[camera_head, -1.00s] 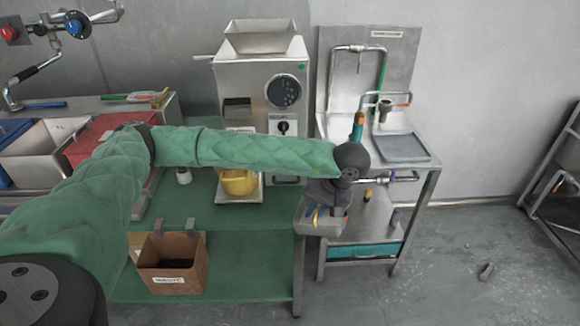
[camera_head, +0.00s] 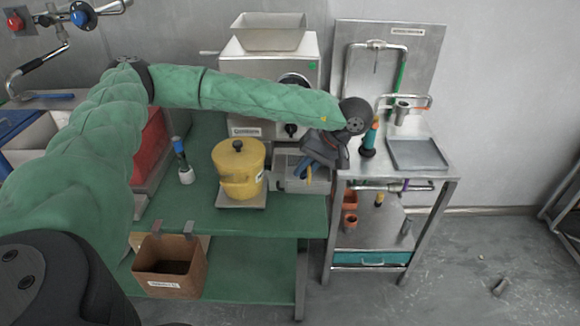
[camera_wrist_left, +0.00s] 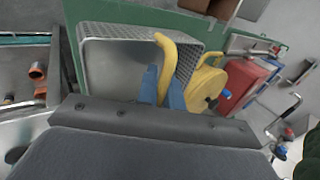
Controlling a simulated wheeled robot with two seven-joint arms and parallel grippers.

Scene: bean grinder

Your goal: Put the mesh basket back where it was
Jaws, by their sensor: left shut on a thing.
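The mesh basket (camera_head: 290,180) is a shallow grey metal tray with perforated walls, at the front of the grinder in the head view. The left wrist view shows its smooth floor and perforated rim (camera_wrist_left: 110,62). My left gripper (camera_head: 306,170) is shut on its yellow handle, with the blue fingers on either side of it in the left wrist view (camera_wrist_left: 162,80). The arm and gripper hide part of the basket in the head view. I cannot tell whether its bottom touches the green table. My right gripper is not in view.
A yellow lidded pot (camera_head: 239,180) on a scale (camera_head: 240,206) stands just left of the basket. The grinder (camera_head: 262,62) is behind. A metal stand (camera_head: 440,166) with a tamper-like tool (camera_head: 368,140) is at the right. A cardboard bin (camera_head: 168,272) hangs at the table's front.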

